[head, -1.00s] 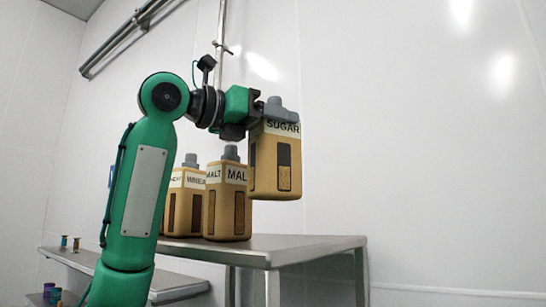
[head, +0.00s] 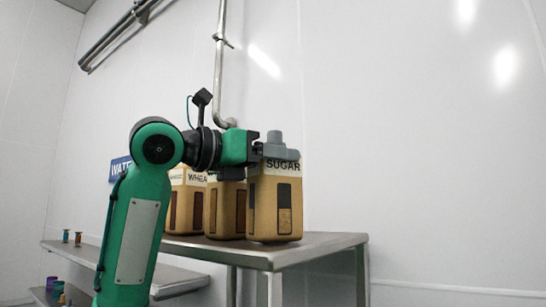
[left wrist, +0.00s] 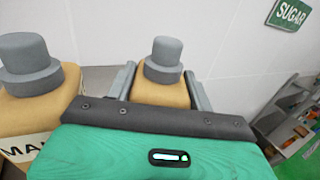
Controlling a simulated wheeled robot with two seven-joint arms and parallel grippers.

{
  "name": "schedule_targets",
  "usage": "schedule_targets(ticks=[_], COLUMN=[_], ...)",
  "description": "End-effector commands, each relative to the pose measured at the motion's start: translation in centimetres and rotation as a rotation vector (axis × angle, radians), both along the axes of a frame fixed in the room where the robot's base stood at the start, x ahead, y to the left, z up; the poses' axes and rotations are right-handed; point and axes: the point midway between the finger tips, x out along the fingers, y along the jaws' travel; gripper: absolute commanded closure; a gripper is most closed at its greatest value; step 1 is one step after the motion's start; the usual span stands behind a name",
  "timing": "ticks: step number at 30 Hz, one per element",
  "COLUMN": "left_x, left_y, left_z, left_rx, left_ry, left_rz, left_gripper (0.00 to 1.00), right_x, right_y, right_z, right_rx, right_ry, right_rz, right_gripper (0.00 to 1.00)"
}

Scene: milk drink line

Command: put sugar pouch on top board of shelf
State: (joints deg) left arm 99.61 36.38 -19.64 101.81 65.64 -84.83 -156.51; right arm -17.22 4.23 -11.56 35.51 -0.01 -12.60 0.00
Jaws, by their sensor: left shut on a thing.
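The sugar pouch (head: 275,205), tan with a grey cap and a SUGAR label, is upright at the right end of a row of similar pouches. Its base appears to touch the top board of the shelf (head: 320,242). My left gripper (head: 268,152) is shut on the sugar pouch near its top. In the left wrist view the gripper's fingers lie on both sides of the sugar pouch (left wrist: 160,92) below its cap. My right gripper is in neither view.
A malt pouch (head: 226,212) stands just left of the sugar pouch, and a wheat pouch (head: 187,205) stands farther left. Small coloured spools (head: 66,237) sit on a lower board (head: 90,256). The board's right end is clear. A SUGAR sign (left wrist: 291,13) hangs on the wall.

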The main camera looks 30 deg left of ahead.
Motion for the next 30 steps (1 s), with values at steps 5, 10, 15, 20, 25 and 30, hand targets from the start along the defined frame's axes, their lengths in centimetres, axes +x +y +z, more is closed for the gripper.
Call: schedule_targets(ticks=[5,10,15,20,25,30], left_x=[-0.1,0.0,0.0,0.0,-2.0,-5.3], left_y=[0.0,0.0,0.0,0.0,1.2,3.2], left_z=[-0.3,-0.4,-0.3,0.1,-0.3,-0.4], left_rx=[-0.001,0.000,0.000,0.000,-0.001,-0.001], left_ry=[-0.002,0.000,0.000,0.000,-0.003,-0.004], left_rz=[0.000,-0.001,-0.001,-0.001,0.002,0.003], left_gripper=[1.00,0.26,0.26,0.26,0.26,0.26], right_x=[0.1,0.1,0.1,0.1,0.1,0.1], right_y=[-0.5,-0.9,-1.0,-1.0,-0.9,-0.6], right_z=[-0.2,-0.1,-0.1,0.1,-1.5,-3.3], right_rx=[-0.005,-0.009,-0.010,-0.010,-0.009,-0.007], right_ry=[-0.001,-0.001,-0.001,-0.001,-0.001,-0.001], right_rz=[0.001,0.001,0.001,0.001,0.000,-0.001], right_gripper=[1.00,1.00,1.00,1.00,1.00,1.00])
